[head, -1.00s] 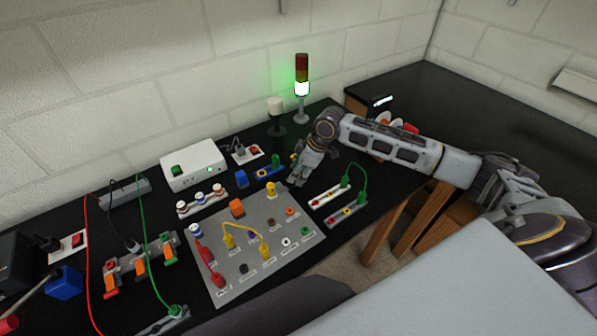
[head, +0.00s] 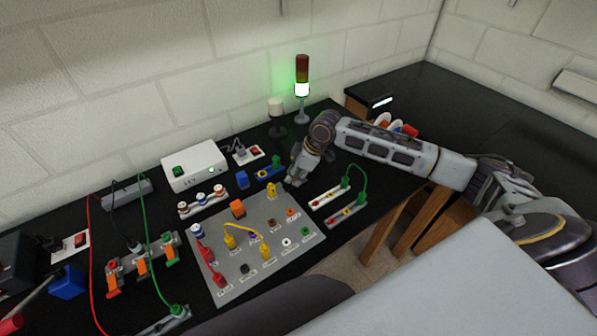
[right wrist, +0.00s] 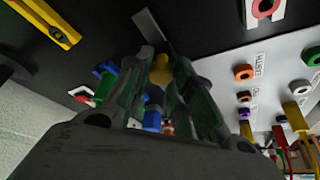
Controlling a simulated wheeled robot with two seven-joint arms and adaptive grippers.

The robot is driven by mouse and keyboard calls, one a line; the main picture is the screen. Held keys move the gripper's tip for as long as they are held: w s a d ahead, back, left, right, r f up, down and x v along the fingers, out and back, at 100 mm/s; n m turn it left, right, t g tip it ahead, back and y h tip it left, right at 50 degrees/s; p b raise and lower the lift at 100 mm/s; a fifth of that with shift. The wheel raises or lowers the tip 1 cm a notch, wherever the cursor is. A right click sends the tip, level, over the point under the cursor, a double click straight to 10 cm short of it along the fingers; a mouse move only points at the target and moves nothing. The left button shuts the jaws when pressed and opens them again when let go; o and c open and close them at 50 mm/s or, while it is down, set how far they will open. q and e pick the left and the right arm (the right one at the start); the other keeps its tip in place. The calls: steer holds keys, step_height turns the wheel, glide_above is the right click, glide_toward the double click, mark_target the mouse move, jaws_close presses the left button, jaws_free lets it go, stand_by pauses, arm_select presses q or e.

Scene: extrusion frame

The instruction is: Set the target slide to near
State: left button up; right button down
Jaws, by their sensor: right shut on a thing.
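My right gripper (head: 295,181) reaches down at the back right of the grey socket panel (head: 286,244). In the right wrist view its fingers (right wrist: 158,75) are closed together around a small piece, with yellow (right wrist: 161,68) showing between them. I take this piece to be the target slide; the fingers hide most of it. A grey strip (right wrist: 152,25) sticks out beyond the fingertips. In the head view the gripper covers the slide, so its position along its travel cannot be read. My left gripper is not in view.
Left of the gripper stand a blue block with a green part (head: 270,172) and a yellow plug (head: 271,189). Terminal strips with a green cable (head: 347,198) lie close on its right. The signal tower (head: 302,90) stands behind, lit green-white.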

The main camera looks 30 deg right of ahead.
steer(key=shift+s+a+p, duration=0.15)
steer(key=shift+a+p, duration=0.4)
steer(key=shift+a, duration=0.65)
steer(key=c, duration=1.2)
jaws_free()
steer(key=shift+c, duration=0.2)
steer(key=v, duration=1.2)
